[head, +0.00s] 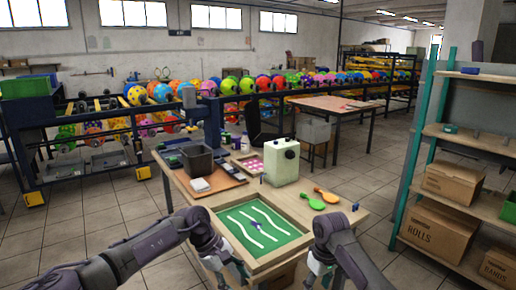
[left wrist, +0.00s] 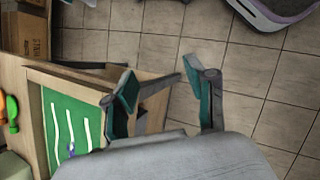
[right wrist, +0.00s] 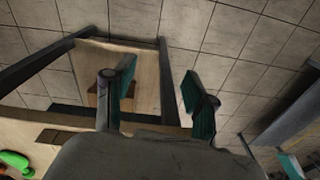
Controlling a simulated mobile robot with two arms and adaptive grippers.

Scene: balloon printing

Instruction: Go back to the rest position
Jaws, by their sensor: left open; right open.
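My left gripper (head: 228,272) is low at the front edge of the table in the head view. Its two teal-padded fingers stand apart and empty in the left wrist view (left wrist: 160,88), above the floor beside the tray. My right gripper (head: 318,270) is at the table's front right, partly hidden by its own arm. In the right wrist view (right wrist: 158,88) its fingers are apart with nothing between them. The wooden tray (head: 303,243) with a green board (head: 262,219) lies near both grippers. White wavy strips and a small blue item lie on the board.
A shelf (head: 462,140) with cartons stands at right. Racks of balloons line the back. Tiled floor is open at left.

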